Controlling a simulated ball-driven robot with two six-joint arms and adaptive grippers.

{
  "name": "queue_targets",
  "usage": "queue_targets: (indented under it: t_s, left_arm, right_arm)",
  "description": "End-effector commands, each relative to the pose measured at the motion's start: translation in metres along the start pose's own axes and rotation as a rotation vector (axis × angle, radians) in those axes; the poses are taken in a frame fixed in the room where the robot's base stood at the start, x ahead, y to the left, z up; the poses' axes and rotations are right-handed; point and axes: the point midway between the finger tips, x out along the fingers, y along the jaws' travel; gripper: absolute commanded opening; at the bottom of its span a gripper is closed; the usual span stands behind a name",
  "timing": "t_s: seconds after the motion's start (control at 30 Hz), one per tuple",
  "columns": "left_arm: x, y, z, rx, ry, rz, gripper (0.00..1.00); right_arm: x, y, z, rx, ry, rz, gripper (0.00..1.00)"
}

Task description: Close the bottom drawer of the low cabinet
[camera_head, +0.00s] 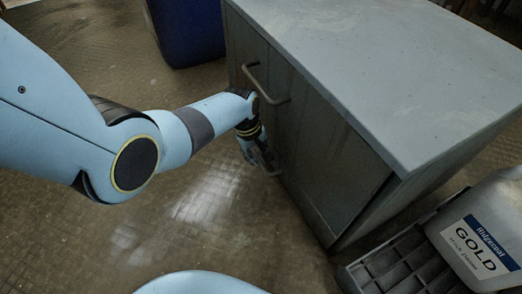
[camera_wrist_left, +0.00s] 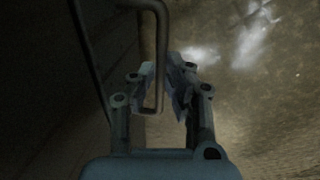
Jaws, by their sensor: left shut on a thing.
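The low grey cabinet (camera_head: 375,60) stands right of centre in the head view, its front facing left. Its upper handle (camera_head: 266,90) is in plain view. My left gripper (camera_head: 259,158) is low at the cabinet front, shut on the bottom drawer's handle (camera_wrist_left: 160,50). In the left wrist view my left gripper (camera_wrist_left: 166,88) has its fingers on both sides of the bent handle bar. The arm and gripper partly cover the lower front, and I cannot tell whether the bottom drawer stands out from the cabinet. My right gripper is not in view.
A dark blue bin (camera_head: 187,30) stands behind the cabinet's left side. A black slatted pallet (camera_head: 405,270) with a grey "GOLD" container (camera_head: 480,235) lies at the lower right. The brown tiled floor left of the cabinet is clear.

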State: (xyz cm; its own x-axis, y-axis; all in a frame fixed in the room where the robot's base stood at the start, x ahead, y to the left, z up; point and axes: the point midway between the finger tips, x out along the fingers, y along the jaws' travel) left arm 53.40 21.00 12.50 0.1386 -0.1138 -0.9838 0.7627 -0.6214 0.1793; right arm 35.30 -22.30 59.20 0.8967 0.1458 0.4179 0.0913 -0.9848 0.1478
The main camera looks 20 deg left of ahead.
Motion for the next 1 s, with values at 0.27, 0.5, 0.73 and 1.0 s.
queue_targets:
  t_s: [0.27, 0.5, 0.73, 1.0]
  left_arm:
    - [-0.001, 0.005, -0.001, -0.002, 0.004, 0.013, 0.00]
    - [-0.001, 0.005, -0.001, -0.002, 0.004, 0.012, 0.34]
    - [-0.001, 0.004, 0.000, -0.001, 0.002, 0.010, 0.34]
    - [-0.020, 0.003, -0.001, -0.001, 0.004, 0.010, 0.34]
  right_arm:
    - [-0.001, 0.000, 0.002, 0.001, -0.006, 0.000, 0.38]
    - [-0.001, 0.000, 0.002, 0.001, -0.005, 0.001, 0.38]
    - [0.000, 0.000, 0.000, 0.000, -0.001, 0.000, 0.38]
    - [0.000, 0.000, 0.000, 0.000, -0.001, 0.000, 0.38]
